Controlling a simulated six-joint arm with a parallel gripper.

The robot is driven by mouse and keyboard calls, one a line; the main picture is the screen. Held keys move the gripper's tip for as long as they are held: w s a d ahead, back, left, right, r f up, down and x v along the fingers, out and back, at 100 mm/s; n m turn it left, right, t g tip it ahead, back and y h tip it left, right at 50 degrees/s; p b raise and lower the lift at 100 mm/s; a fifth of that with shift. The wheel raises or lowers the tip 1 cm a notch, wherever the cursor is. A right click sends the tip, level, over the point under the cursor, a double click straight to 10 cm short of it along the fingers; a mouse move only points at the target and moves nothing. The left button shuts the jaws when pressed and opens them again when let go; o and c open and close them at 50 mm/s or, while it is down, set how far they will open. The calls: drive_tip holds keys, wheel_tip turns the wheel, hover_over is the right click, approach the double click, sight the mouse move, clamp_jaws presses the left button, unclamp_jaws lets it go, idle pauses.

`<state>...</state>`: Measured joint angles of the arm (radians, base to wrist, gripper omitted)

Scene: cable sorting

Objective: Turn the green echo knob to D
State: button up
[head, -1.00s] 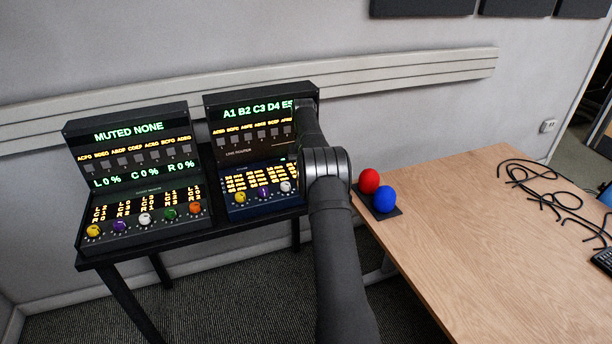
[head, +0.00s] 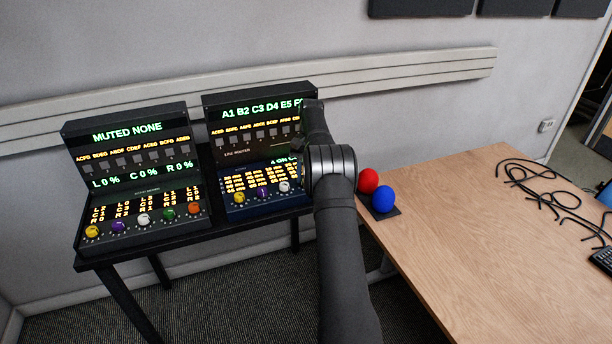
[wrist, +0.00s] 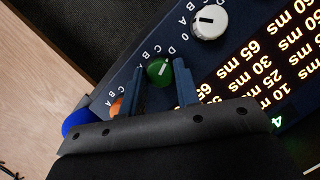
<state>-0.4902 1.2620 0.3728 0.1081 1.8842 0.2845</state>
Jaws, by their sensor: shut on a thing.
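The green knob (wrist: 159,71) shows in the wrist view on the dark blue panel (wrist: 222,62) of the right console. Its white pointer mark is tilted toward the upper right in that view. Small letters curve around it, but I cannot tell exactly which one the mark meets. My gripper (wrist: 158,82) is shut on this knob, with one finger on each side of it. In the head view my arm hides this knob and the gripper's fingers. The right console (head: 262,90) stands on a black stand.
A white knob (wrist: 209,22) and an orange knob (wrist: 116,106) flank the green one closely. The left console (head: 125,121) has its own green knob (head: 169,214). A red ball (head: 368,181) and a blue ball (head: 384,199) rest on the wooden table's left edge.

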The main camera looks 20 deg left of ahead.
drive_tip(key=o, duration=1)
drive_tip(key=shift+c, duration=0.2)
drive_tip(key=r, duration=0.4)
drive_tip(key=shift+d+r, duration=0.25)
drive_tip(key=shift+r, duration=0.05)
drive_tip(key=d+r, duration=0.6)
drive_tip(key=d, duration=0.5)
drive_tip(key=shift+s+r, duration=0.2)
drive_tip(key=shift+f, duration=0.1)
